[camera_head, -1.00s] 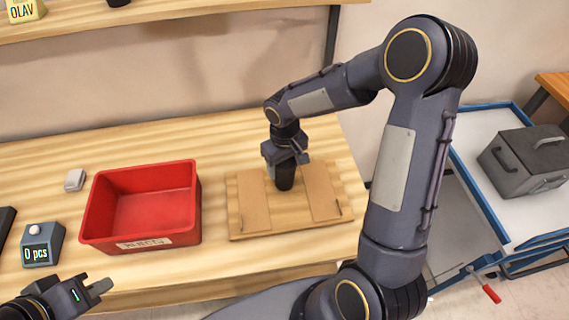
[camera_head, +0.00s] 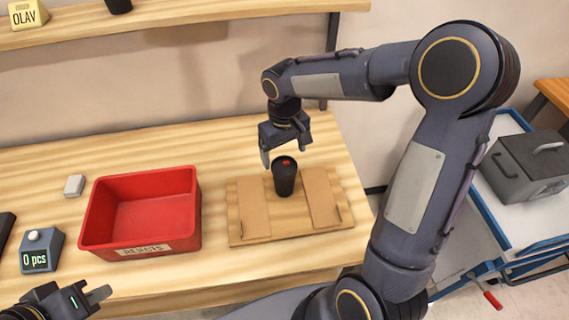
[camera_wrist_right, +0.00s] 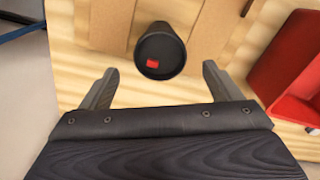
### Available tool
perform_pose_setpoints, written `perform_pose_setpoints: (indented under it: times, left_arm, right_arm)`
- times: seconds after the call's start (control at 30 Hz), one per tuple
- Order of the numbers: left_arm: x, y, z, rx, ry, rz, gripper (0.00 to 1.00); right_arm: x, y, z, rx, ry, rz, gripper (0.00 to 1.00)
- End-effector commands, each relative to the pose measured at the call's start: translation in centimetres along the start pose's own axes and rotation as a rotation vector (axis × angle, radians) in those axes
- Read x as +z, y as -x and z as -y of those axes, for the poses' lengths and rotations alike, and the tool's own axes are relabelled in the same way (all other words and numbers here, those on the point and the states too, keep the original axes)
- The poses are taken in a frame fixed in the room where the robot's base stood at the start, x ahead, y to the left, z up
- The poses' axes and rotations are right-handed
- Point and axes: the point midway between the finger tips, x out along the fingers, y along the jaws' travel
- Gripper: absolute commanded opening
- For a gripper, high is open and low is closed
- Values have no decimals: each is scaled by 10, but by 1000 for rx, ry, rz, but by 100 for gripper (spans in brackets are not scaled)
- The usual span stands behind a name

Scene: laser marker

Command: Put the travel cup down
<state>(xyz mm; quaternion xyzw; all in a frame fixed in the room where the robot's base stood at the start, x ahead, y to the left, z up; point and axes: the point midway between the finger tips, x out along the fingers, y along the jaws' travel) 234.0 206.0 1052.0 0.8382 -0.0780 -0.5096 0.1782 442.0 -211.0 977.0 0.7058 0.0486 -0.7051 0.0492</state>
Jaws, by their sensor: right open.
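The travel cup (camera_head: 284,178) is black with a red spot on its lid. It stands upright on the wooden board, between two brown pads. It also shows from above in the right wrist view (camera_wrist_right: 160,52). My right gripper (camera_head: 285,158) is open and empty, above and behind the cup. In the right wrist view its fingers (camera_wrist_right: 158,85) are spread wide, with the cup beyond them and clear of both. My left gripper (camera_head: 100,298) is at the lower left, away from the cup; its jaw gap is not clear.
The wooden board (camera_head: 291,228) lies on the workbench. A red rejects bin (camera_head: 97,220) stands to its left, with a counter box (camera_head: 41,250) further left. A blue-framed cart (camera_head: 500,205) with a grey case (camera_head: 528,165) is at the right. A shelf (camera_head: 180,18) runs above.

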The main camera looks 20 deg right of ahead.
Motion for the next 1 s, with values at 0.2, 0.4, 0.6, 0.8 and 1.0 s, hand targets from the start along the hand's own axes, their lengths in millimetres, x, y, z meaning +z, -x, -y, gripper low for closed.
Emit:
perform_pose_setpoints:
  times: [0.2,0.4,0.6,0.8,1.0]
  left_arm:
    - [0,0,0,0,0,0,0]
    - [0,0,0,0,0,0,0]
    - [0,0,0,0,0,0,0]
    - [0,0,0,0,0,0,0]
    - [0,0,0,0,0,0,0]
  right_arm:
    - [0,32,0,0,1,-1,84]
    - [18,52,-3,-21,-20,-34,84]
    - [93,83,-5,-119,-107,-176,84]
    - [166,87,12,-240,-208,-354,84]
    - [199,78,29,-318,-266,-470,84]
